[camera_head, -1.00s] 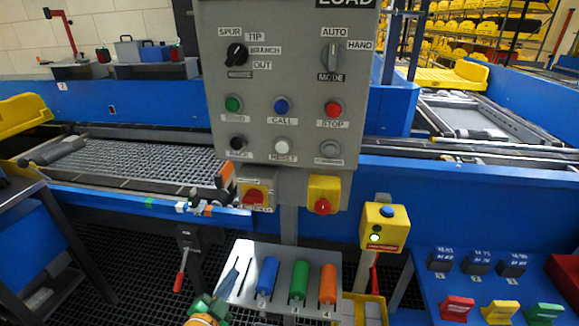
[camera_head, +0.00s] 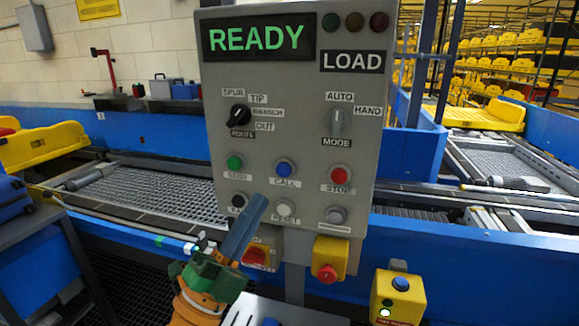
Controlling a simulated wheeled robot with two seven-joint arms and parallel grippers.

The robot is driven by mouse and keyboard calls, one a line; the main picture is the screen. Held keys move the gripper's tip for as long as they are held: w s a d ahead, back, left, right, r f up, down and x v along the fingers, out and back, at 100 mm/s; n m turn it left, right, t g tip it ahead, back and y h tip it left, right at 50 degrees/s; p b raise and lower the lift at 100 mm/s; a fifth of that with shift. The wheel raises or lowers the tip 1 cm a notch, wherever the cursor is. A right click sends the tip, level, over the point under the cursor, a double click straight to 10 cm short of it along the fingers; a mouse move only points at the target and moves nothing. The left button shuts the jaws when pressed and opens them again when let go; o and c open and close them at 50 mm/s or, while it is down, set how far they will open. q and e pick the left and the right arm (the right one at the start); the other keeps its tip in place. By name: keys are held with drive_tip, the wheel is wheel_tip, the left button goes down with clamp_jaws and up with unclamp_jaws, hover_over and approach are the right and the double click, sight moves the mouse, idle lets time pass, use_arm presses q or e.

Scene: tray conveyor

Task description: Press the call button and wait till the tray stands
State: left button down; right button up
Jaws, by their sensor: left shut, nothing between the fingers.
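The grey control panel (camera_head: 300,140) stands in front of me, its display (camera_head: 258,38) reading READY in green. The blue call button (camera_head: 284,167) sits mid-panel, above the CALL label, between the green and red buttons. My left gripper (camera_head: 258,203) reaches up from below, shut and empty, its tips below and left of the call button. They appear apart from the button; the exact gap to the panel cannot be told. A yellow tray (camera_head: 40,147) is at the left edge beside the conveyor, and another yellow tray (camera_head: 484,116) is at the right. My right gripper is out of view.
Near the fingers are a green button (camera_head: 235,162), a black button (camera_head: 238,201) and a white reset button (camera_head: 285,207). The red stop button (camera_head: 340,175) is to the right. Red switches (camera_head: 327,272) hang below the panel. A yellow box with a blue button (camera_head: 400,284) stands lower right.

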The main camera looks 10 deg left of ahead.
sight(284, 170)
use_arm(q)
drive_tip(key=shift+s+a, duration=0.1)
drive_tip(key=shift+a, duration=0.05)
drive_tip(key=shift+w+d+b, duration=0.2)
drive_tip(key=shift+w+b, duration=0.85)
drive_tip(key=shift+w, duration=3.4)
drive_tip(key=shift+w, duration=0.1)
drive_tip(key=shift+w, duration=0.3)
drive_tip(key=shift+w+b, duration=0.45)
drive_tip(key=shift+w, duration=0.05)
drive_tip(key=shift+s, duration=0.1)
drive_tip(key=shift+s+p, duration=0.3)
drive_tip(key=shift+s, duration=0.45)
